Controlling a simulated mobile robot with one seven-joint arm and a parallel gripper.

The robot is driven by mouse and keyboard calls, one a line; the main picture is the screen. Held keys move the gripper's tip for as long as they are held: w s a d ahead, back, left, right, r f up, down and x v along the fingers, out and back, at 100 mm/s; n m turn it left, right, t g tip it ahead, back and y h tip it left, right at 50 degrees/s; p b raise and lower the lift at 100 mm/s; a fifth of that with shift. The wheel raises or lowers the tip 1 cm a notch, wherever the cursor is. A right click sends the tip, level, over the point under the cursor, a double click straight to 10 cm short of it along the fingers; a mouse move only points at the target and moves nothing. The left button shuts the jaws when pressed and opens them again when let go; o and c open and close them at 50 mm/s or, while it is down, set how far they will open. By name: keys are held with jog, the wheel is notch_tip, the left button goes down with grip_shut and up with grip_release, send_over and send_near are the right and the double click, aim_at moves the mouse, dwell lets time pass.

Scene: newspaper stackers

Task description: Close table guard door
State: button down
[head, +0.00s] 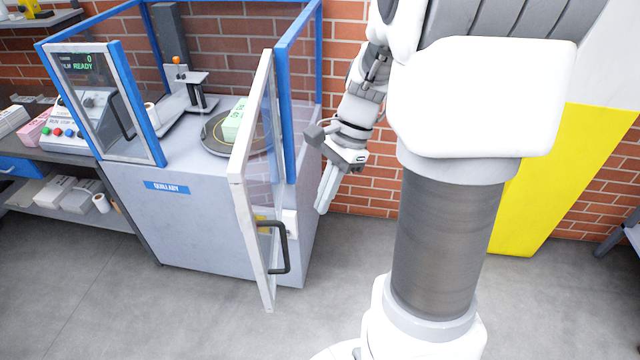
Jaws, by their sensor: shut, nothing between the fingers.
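The table guard door (238,180) is a clear panel in a white frame with a dark handle (284,248). It stands swung open, out from the right side of the blue-framed guard (284,110) on the grey machine cabinet (195,215). My gripper (322,210) is shut and empty. It hangs to the right of the door and cabinet, fingers pointing down, and appears apart from the door. Inside the guard, a round turntable (214,148) carries a pale green stack (236,122), partly hidden by the door.
A fixed guard panel with a display (82,64) stands at the front left. A bench with boxes and buttons (60,145) is at the far left. A brick wall (350,190) and a yellow panel (560,180) stand behind. The floor before the cabinet is clear.

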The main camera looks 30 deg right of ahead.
jog(key=s+a+f, duration=0.1)
jog(key=a+f, duration=0.4)
jog(key=a, duration=0.1)
jog(key=shift+f, duration=0.15)
jog(key=shift+a, duration=0.1)
